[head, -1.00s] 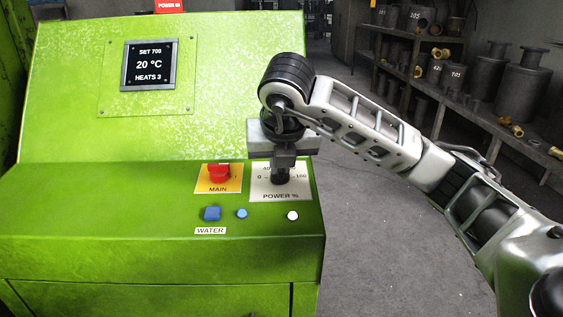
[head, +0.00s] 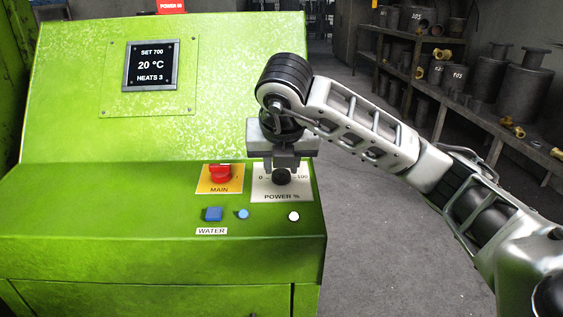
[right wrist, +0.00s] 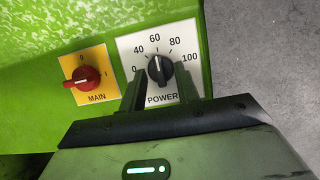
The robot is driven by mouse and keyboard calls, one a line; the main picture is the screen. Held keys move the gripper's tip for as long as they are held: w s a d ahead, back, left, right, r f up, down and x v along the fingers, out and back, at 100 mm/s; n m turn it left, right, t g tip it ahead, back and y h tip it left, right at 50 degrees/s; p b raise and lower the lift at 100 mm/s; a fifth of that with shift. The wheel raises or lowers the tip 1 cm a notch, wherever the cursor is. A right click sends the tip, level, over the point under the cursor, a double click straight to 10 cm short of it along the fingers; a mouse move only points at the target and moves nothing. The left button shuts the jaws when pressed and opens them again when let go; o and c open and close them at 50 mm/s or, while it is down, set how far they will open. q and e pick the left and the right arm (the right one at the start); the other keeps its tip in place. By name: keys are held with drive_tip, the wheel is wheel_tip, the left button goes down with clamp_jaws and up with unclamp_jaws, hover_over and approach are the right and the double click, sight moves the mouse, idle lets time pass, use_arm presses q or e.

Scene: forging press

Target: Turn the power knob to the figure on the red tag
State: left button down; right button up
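The black power knob (head: 281,176) sits on a white "POWER %" plate (head: 266,190) at the right of the green console. In the right wrist view, the knob (right wrist: 160,69) has its white line pointing up to about 60 on the plate's scale. The red tag (head: 171,6) at the top edge reads POWER with a small figure that looks like 60. My right gripper (head: 281,167) is over the knob. Its fingers (right wrist: 161,80) stand apart on either side of the knob, with gaps visible between them and it. My left gripper is out of view.
A red main switch (head: 220,174) on a yellow plate is just left of the power plate. A blue water button (head: 213,214), a blue lamp (head: 243,214) and a white lamp (head: 294,216) lie in front. The display (head: 150,65) reads SET 700, 20 °C, HEATS 3.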

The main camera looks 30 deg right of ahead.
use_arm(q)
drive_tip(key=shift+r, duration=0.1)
